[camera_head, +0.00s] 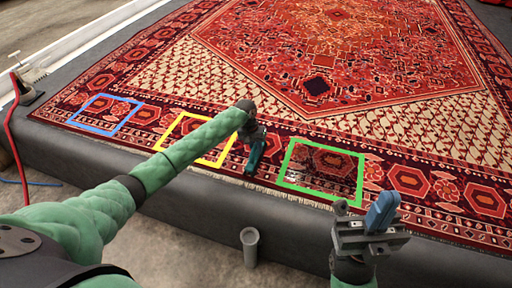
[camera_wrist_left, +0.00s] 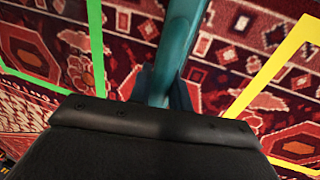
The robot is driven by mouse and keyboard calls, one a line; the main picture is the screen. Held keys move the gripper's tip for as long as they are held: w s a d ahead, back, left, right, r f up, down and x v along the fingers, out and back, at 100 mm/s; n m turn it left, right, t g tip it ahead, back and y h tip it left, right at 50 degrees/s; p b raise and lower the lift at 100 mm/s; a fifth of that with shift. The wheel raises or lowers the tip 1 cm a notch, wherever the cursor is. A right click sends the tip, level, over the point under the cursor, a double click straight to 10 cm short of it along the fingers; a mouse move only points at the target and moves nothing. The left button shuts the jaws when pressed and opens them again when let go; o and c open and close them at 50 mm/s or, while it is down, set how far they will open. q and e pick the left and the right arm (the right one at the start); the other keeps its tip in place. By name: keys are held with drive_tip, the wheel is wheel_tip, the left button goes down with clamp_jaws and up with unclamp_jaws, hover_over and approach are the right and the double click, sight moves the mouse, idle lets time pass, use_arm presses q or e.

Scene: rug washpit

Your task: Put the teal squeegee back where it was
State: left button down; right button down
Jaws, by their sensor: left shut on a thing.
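My left gripper (camera_head: 254,136) is shut on the teal squeegee (camera_head: 256,157), over the rug between the yellow frame (camera_head: 229,147) and the green frame (camera_head: 287,166). In the left wrist view the squeegee's teal shaft (camera_wrist_left: 178,45) runs up between the two dark fingers; its far end is out of view. I cannot tell whether the squeegee touches the rug. My right gripper (camera_head: 380,212) is at the lower right, in front of the rug's near edge. Its bluish fingers overlap from this angle, so its opening is unclear.
The patterned red rug (camera_head: 440,85) lies on a grey raised platform (camera_head: 180,190). A blue frame (camera_head: 82,122) is on the rug at left. The rug inside the green frame looks dark and shiny. A grey tube (camera_head: 250,248) stands by the platform's front; a red hose (camera_head: 14,140) is far left.

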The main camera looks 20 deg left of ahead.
use_arm(q)
drive_tip(key=c, duration=1.3)
unclamp_jaws()
